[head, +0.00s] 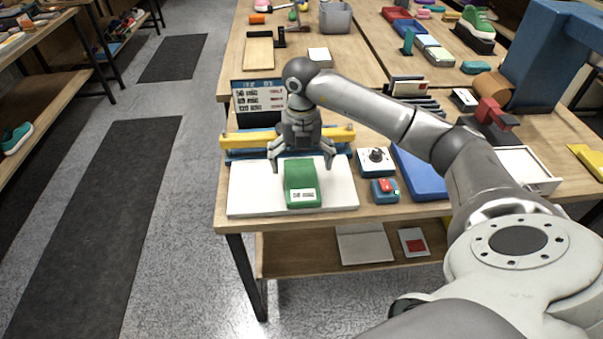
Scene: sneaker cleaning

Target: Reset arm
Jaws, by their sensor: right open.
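My right arm reaches in from the lower right to the near end of the wooden table. My right gripper (302,163) points down with its fingers spread, over the far end of a green block-like object (301,178). The green object has a white label on its near side and lies on a white board (252,194). Nothing shows held in the fingers. I cannot tell whether the fingers touch the green object. My left gripper is out of view.
A yellow bar (240,139) lies behind the white board, with a dark sign (258,98) at the left. A grey dial box (376,160), a blue box with a red button (384,190) and a blue tray (420,176) stand to the right.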

